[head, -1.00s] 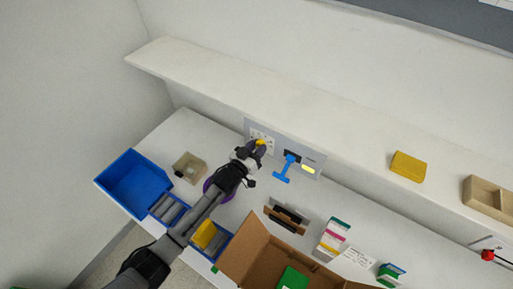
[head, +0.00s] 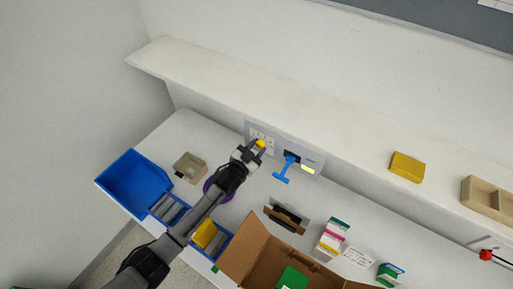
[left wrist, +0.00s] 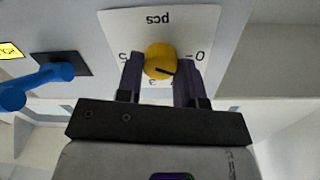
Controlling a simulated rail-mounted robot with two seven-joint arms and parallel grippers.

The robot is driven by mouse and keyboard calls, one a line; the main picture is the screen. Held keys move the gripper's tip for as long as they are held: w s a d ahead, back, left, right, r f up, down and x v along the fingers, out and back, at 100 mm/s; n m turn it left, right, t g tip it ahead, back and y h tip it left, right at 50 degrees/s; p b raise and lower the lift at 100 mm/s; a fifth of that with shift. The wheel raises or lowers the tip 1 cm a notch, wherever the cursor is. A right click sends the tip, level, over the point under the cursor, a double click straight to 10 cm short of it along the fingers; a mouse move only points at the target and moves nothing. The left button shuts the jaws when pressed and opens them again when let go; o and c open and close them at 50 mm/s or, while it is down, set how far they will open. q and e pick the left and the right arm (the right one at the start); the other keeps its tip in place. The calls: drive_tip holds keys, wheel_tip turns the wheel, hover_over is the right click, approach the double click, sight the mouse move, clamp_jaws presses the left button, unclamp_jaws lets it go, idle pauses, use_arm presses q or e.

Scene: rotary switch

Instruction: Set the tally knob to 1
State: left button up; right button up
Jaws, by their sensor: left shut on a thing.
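The yellow tally knob (left wrist: 160,61) sits on a white dial plate (left wrist: 195,25) that reads "pcs" upside down in the left wrist view. A dark pointer line on the knob runs towards the lower right there. A 0 shows at the right of the plate and a 5 at the left; other marks are partly hidden by the fingers. My left gripper (left wrist: 160,75) has one finger on each side of the knob and is shut on it. In the head view the knob (head: 261,143) shows at the tip of my left gripper (head: 256,149). My right gripper is not in view.
A blue T-shaped handle (head: 287,169) projects from the grey panel (head: 312,158) just right of the knob. A long white shelf (head: 240,95) runs above. Blue bins (head: 135,182), a beige box (head: 190,165) and an open cardboard box (head: 245,250) stand on the table.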

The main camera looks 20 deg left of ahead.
use_arm(q)
drive_tip(key=shift+m, duration=0.8)
drive_tip(key=o, duration=0.9)
drive_tip(key=shift+s+a, duration=0.1)
drive_tip(key=shift+s, duration=0.4)
drive_tip(key=b+v, duration=0.1)
drive_tip(key=v, duration=1.1)
drive_tip(key=shift+s+r, duration=0.1)
drive_tip(key=shift+s, duration=0.3)
